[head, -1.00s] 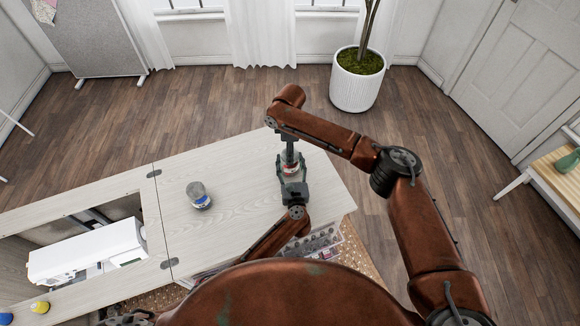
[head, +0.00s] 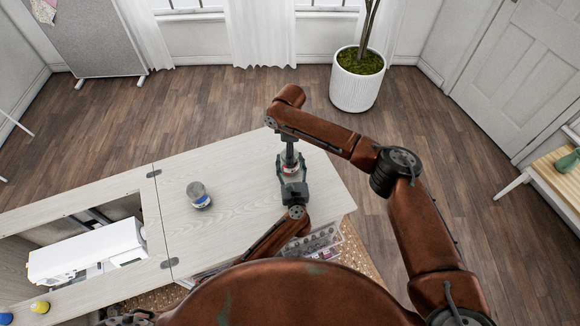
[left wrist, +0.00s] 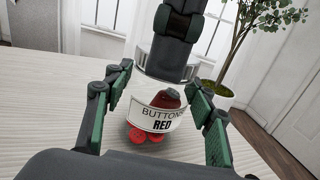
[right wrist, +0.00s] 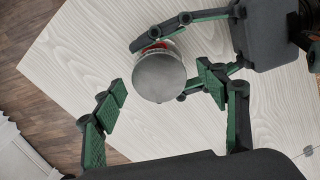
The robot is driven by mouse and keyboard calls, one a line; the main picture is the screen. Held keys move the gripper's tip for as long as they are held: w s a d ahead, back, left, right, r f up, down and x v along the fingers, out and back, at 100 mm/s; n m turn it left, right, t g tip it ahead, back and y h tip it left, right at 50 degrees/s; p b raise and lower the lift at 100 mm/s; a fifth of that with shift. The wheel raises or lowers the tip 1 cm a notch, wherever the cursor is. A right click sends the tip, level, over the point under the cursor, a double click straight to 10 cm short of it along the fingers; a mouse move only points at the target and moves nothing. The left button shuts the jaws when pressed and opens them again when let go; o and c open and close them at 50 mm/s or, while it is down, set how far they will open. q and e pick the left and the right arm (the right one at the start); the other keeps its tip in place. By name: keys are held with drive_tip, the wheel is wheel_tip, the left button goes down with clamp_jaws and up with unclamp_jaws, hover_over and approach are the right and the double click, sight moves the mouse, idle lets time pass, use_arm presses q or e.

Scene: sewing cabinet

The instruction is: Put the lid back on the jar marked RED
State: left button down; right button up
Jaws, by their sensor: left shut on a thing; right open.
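The clear jar marked RED (left wrist: 160,116) stands upright on the white tabletop with red buttons inside. My left gripper (left wrist: 160,82) is shut on the jar, one finger on each side. A round grey lid (right wrist: 159,77) covers the jar's mouth in the right wrist view, and its metallic edge shows at the jar's top in the left wrist view. I cannot tell whether it is fully seated. My right gripper (head: 290,150) is above the jar, pointing down. Its fingers are open on either side of the lid, with gaps between them and it.
A second jar with a blue label (head: 199,195) stands to the left on the cabinet top (head: 235,215). A white sewing machine (head: 85,250) sits in the opening further left, with yellow and blue items near the corner. The tabletop between the jars is clear.

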use_arm(q)
drive_tip(key=shift+s+a+f, duration=0.15)
drive_tip(key=shift+f, duration=0.35)
use_arm(e)
drive_tip(key=shift+r, duration=0.1)
wheel_tip(320, 180, up, 12)
use_arm(q)
drive_tip(key=c, duration=1.2)
unclamp_jaws()
drive_tip(key=shift+c, duration=0.2)
drive_tip(key=o, duration=0.3)
drive_tip(key=shift+r, duration=0.15)
drive_tip(key=shift+o, duration=0.7)
drive_tip(key=shift+r, duration=0.2)
drive_tip(key=s, duration=0.4)
drive_tip(key=s+d, duration=0.1)
drive_tip(key=s, duration=0.6)
drive_tip(key=shift+s+d, duration=0.3)
drive_tip(key=shift+d, duration=0.05)
